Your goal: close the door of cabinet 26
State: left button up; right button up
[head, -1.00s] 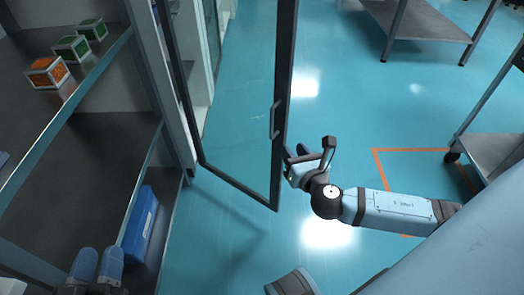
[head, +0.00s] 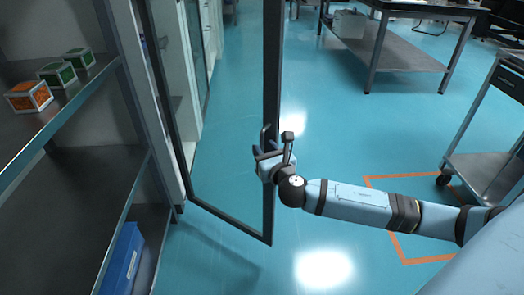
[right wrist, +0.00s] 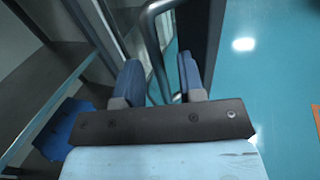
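The cabinet door (head: 270,100) is a glass panel in a dark frame. It stands swung open from the cabinet (head: 128,75), out over the floor. I cannot read a cabinet number. My right gripper (head: 265,146) is at the door's free edge, by its handle (head: 265,136). In the right wrist view the two blue fingers of my right gripper (right wrist: 160,75) are apart, and the grey bar handle (right wrist: 150,38) runs between them. I cannot tell whether they touch it. My left gripper is out of view.
Shelves on the left hold an orange box (head: 28,97), green boxes (head: 57,73) and a blue bin (head: 123,262). A cart (head: 488,172) and a table (head: 385,60) stand to the right. The blue floor around the door is clear.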

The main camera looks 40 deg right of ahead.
jog(key=shift+w+d, duration=0.15)
jog(key=shift+w, duration=0.7)
jog(key=shift+c, duration=0.4)
grip_shut()
